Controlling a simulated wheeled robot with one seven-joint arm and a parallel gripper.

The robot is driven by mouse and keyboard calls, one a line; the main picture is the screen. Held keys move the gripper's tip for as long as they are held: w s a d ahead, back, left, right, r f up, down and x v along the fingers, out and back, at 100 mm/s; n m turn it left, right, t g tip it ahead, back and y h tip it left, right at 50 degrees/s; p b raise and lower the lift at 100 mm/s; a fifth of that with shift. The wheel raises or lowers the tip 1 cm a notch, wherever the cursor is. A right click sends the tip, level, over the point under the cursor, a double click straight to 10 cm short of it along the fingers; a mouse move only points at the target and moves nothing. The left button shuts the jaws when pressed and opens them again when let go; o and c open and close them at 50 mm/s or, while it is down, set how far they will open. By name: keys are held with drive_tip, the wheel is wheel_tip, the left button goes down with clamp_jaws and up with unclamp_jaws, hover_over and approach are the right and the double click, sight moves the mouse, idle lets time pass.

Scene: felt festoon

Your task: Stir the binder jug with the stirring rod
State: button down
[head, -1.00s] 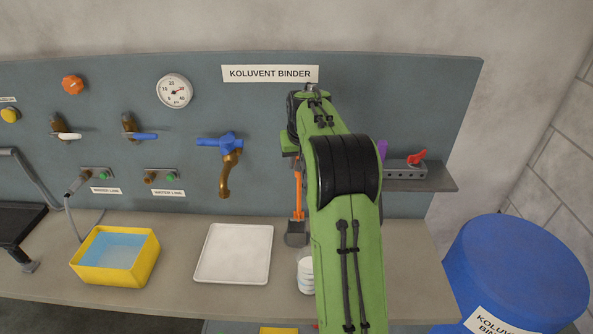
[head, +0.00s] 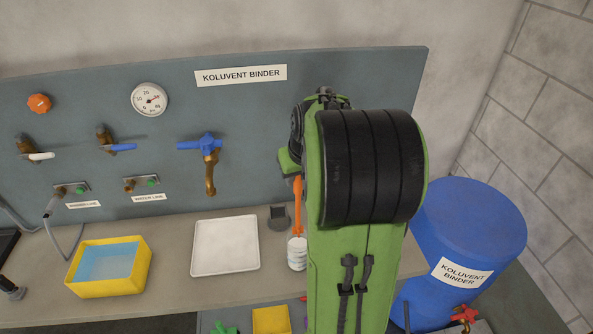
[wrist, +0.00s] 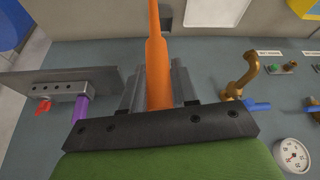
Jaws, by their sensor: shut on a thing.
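The orange stirring rod (head: 298,205) hangs roughly upright at the left edge of my arm in the head view. It also fills the middle of the wrist view (wrist: 158,60). My gripper (wrist: 157,88) is shut on the rod, with one grey finger on each side; my arm hides most of it in the head view. The binder jug (head: 297,254), small and pale with bands, stands on the counter just below the rod. The rod's lower end meets the jug's top in the picture; I cannot tell whether it is inside. The jug is not clear in the wrist view.
A dark grey block (head: 279,216) stands behind the jug. A white tray (head: 225,246) and a yellow tub (head: 109,266) lie to the left. A blue tap (head: 208,145) juts from the panel. A blue drum (head: 468,240) stands at right. A shelf (wrist: 40,88) shows in the wrist view.

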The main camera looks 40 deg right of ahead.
sight(298, 213)
wheel_tip(298, 213, down, 3)
drive_tip(key=shift+d+f+b, duration=0.1)
drive_tip(key=shift+d+b, duration=0.05)
drive_tip(key=shift+b, duration=0.85)
wheel_tip(298, 213, down, 11)
drive_tip(key=b, duration=1)
